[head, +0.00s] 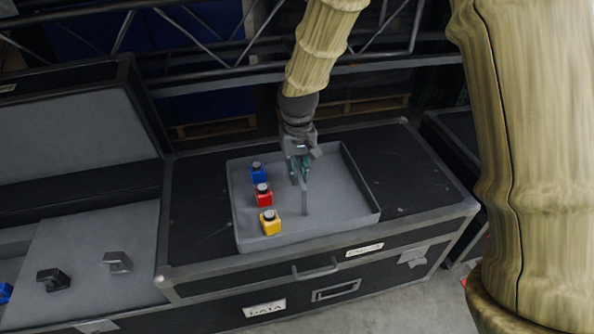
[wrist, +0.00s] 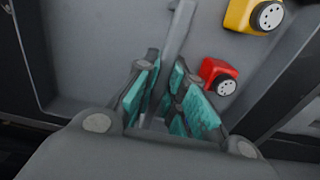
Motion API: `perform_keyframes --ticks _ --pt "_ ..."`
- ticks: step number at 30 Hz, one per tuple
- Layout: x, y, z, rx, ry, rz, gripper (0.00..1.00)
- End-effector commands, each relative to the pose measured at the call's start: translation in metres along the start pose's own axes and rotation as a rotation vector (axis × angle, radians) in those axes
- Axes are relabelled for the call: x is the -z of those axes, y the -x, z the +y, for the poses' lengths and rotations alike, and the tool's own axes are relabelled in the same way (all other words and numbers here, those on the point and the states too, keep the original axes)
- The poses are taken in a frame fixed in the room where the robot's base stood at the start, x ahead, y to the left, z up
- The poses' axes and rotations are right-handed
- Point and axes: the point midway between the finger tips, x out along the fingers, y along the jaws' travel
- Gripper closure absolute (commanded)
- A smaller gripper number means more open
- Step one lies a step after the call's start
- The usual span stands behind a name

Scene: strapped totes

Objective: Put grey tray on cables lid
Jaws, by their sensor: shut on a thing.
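The grey tray (head: 350,222) is a shallow open box on the black case top in the head view, and I cannot tell whether it touches that top. In it, along the left side, are a blue block (head: 258,173), a red block (head: 263,195) and a yellow block (head: 269,222). My gripper (head: 302,172) points down into the tray, shut on its thin upright grey divider (head: 305,200). In the wrist view the teal finger pads (wrist: 165,88) are on either side of the divider (wrist: 178,35). I cannot make out a lid marked cables.
The black case (head: 425,185) has a small unreadable label (head: 365,250); a lower label reads DATA (head: 265,308). A metal truss (head: 200,80) runs behind.

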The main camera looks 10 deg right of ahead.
Motion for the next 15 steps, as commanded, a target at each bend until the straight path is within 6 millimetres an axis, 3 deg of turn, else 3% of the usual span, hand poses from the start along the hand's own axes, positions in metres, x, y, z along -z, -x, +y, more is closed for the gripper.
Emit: perform_keyframes --ticks 2,3,6,15 --pt "0.0005 -0.0006 0.0 0.0 0.0 0.001 1.0" --pt "0.0 -0.002 0.0001 0.0 0.0 0.0 0.87" --pt "0.0 -0.0019 0.0 0.0 0.0 0.0 0.69" --pt "0.0 -0.0018 0.0001 0.0 0.0 0.0 0.67"
